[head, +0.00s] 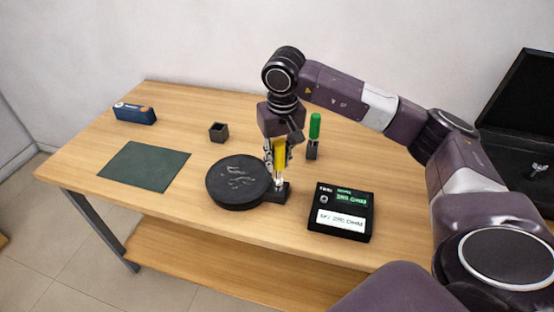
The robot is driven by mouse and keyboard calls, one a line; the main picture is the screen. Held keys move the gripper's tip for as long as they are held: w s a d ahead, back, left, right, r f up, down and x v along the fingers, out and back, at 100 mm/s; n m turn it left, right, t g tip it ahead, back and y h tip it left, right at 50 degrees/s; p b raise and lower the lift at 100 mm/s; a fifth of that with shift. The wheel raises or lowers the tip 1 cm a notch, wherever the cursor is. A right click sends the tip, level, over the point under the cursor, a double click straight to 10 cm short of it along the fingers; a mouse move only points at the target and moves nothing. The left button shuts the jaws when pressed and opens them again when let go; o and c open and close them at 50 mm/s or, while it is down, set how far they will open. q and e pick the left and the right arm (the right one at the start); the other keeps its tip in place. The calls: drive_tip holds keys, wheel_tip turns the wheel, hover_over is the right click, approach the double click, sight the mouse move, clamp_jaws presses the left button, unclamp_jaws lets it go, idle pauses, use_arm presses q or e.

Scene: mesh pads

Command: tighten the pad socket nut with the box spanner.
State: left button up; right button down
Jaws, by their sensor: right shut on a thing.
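My right gripper (279,158) comes down from above and is shut on the yellow handle of a tool, the box spanner (280,152). The spanner is upright, and its shaft points down at a small black socket block (278,194) on the right side of the round black pad (237,182). The nut is hidden at this spot, and I cannot tell whether the spanner's end sits on it. The pad lies flat on the table with a raised pattern on top. My left gripper is not in view.
A green-handled tool (315,126) stands in a dark holder just behind right. An empty dark holder (219,132) stands behind the pad. A black meter box (341,211) lies to the right. A dark green mat (145,166) and a blue object (135,114) are at the left of the wooden table (100,203).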

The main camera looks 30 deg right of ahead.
sight(279, 141)
drive_tip(key=m, duration=0.4)
drive_tip(key=shift+h, duration=0.3)
drive_tip(key=m, duration=0.4)
drive_tip(key=shift+d+m+g, duration=0.15)
drive_tip(key=shift+m+g, duration=0.15)
drive_tip(key=shift+m, duration=0.1)
drive_tip(key=shift+s+r+p, duration=0.1)
drive_tip(key=shift+r+p, duration=1.75)
drive_tip(key=shift+r, duration=0.7)
